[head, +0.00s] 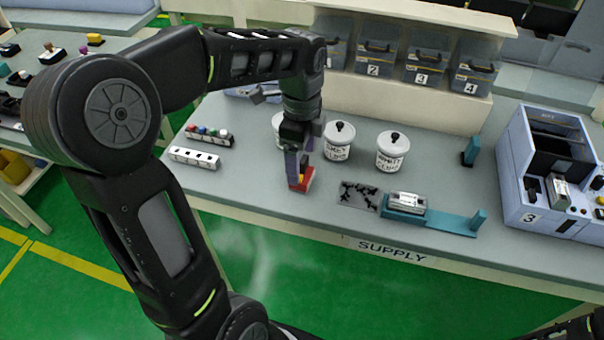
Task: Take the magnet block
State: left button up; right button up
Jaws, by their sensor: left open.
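A small red block with a pale orange-yellow side (307,181), which looks like the magnet block, stands on the grey table near its front edge. My left gripper (297,172) reaches down to it from above. Its fingers are open at the block, and they partly hide it. I cannot tell whether they touch it. My right gripper is not in view.
White lidded pots (339,141) stand just behind the block. A flat plate with black clips (358,196) and a teal fixture (440,216) lie to the right. A white slotted strip (194,157) lies left.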

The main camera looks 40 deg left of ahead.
aim_at(302, 163)
pick_arm(q)
notch_tip(302, 163, down, 5)
jog(key=shift+r, duration=0.2)
jog(key=shift+c, duration=0.4)
jog(key=c, duration=1.6)
jog(key=shift+r, duration=0.1)
notch_tip(302, 163, up, 10)
jog(key=shift+f, duration=0.1)
jog(key=shift+a, duration=0.1)
dwell(0.4)
